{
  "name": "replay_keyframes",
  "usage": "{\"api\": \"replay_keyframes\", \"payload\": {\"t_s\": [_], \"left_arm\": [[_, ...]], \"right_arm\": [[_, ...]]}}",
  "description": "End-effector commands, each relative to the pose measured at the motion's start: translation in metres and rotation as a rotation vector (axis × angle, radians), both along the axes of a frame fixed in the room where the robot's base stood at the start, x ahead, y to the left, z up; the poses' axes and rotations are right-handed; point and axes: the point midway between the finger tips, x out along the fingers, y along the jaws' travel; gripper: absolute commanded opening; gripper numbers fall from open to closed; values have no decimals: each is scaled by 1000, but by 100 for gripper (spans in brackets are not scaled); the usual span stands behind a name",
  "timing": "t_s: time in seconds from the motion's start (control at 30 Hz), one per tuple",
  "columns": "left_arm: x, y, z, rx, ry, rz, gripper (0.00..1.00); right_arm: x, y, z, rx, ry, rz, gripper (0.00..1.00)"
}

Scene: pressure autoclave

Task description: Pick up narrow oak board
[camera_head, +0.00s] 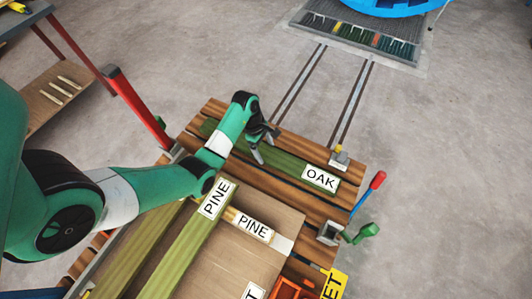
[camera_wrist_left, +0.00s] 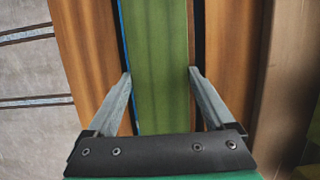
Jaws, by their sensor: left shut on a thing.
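The narrow oak board (camera_head: 287,165) is a long green board with a white OAK label (camera_head: 320,179) near its right end. It lies across the slatted wooden pallet top in the head view. My left gripper (camera_head: 262,149) is over the board, left of the label. In the left wrist view, the fingers of my left gripper (camera_wrist_left: 160,75) are at the two long edges of the green board (camera_wrist_left: 160,35), shut on it. The fingers hide part of the board's edges. My right gripper is not in view.
Green boards labelled PINE (camera_head: 189,245) and a light PINE piece (camera_head: 248,224) lie on a wide panel (camera_head: 225,272) nearer the front. A clamp with a red handle (camera_head: 368,192) stands by the right edge. Floor rails (camera_head: 350,105) run toward a rack (camera_head: 365,42).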

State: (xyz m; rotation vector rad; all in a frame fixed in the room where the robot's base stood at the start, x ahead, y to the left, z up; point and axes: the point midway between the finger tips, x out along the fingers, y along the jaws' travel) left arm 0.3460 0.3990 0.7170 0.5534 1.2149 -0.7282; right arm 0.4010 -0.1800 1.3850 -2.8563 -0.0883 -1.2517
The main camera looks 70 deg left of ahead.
Motion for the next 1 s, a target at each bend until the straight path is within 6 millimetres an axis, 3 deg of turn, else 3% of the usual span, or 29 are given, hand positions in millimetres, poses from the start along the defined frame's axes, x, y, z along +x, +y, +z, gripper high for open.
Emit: {"api": "replay_keyframes", "payload": {"t_s": [0.27, 0.53, 0.8, 1.0], "left_arm": [[1, 0, 5, 1, -3, 0, 0], [1, -1, 41, 2, -4, -1, 0], [9, -55, 106, 2, -5, -8, 0], [17, -107, 118, 1, -3, -6, 0]], "right_arm": [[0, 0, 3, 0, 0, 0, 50], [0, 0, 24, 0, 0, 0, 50], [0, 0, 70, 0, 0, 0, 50], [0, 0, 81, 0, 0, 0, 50]]}}
